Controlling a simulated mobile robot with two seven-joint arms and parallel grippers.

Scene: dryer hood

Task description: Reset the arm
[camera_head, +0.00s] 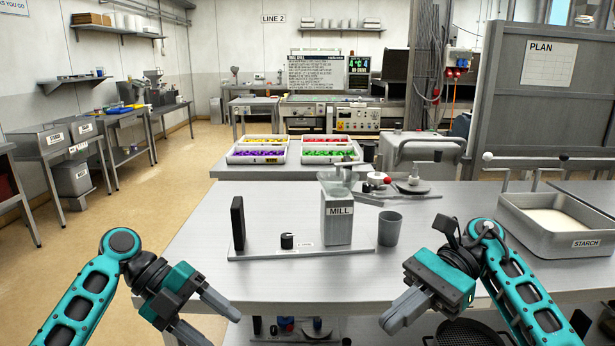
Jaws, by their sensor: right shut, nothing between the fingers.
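My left gripper (218,328) is at the lower left, in front of the table's front left edge. Its two fingers are apart with nothing seen between them. My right gripper (392,322) is at the lower right, over the table's front edge. Its fingers are together and hold nothing. Both teal arms come in from the bottom corners, bent, with the grippers pointing inward. Neither gripper touches anything that I can see.
The metal table (200,262) bears a mill (338,222), a black upright panel (238,223), a small black knob (286,241) and a grey cup (390,228). A starch tray (560,240) stands at the right. Crates of coloured pieces (258,157) stand behind. The table's front middle is clear.

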